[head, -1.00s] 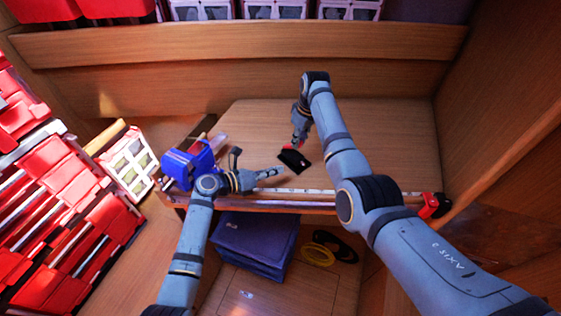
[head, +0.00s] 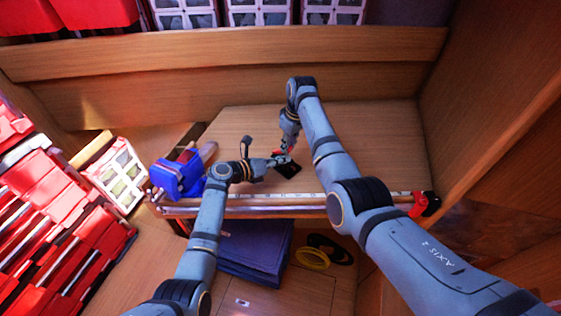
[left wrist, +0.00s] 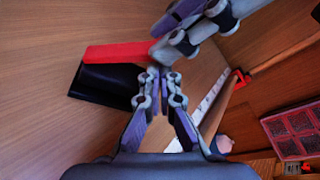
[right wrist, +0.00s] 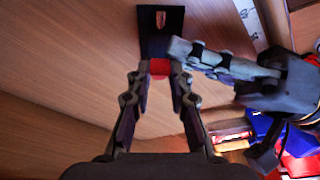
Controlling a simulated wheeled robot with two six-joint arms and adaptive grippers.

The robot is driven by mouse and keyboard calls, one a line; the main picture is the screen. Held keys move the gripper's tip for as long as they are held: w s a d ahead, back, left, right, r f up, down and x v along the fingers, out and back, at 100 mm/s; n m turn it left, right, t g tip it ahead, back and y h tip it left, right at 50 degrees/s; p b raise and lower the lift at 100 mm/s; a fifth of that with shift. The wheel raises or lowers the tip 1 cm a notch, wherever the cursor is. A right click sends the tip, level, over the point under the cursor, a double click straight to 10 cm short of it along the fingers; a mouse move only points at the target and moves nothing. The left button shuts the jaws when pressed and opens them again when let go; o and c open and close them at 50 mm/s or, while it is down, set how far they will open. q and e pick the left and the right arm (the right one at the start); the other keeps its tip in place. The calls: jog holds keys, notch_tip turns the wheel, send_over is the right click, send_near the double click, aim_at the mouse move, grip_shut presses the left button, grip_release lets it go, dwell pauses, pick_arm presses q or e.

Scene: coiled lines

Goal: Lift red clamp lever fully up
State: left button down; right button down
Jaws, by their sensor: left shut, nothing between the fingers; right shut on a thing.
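The black clamp (head: 289,170) lies on the wooden worktop. Its red lever (left wrist: 116,53) runs along the black body (left wrist: 104,84) in the left wrist view; its exact angle is hard to judge. My right gripper (head: 287,148) is shut on the red lever, whose end (right wrist: 159,67) shows between the fingertips in the right wrist view. My left gripper (left wrist: 158,72) is shut and empty, its tips close beside the clamp and the right fingers. I cannot tell whether it touches the clamp. The left fingers cross in front of the body in the right wrist view.
A blue clamp-like tool (head: 180,175) stands at the worktop's left edge. A long bar (head: 300,205) with a red end (head: 423,204) lies along the front edge. Red bins (head: 50,220) stand at left. The worktop behind the arms is clear.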

pick_arm(q)
jog(key=shift+w+a+r, duration=0.3)
jog(key=shift+r, duration=0.5)
pick_arm(e)
jog(key=c, duration=1.2)
grip_release()
jog(key=shift+s+d+f, duration=0.1)
jog(key=shift+f, duration=0.05)
pick_arm(q)
jog(key=shift+w, duration=0.1)
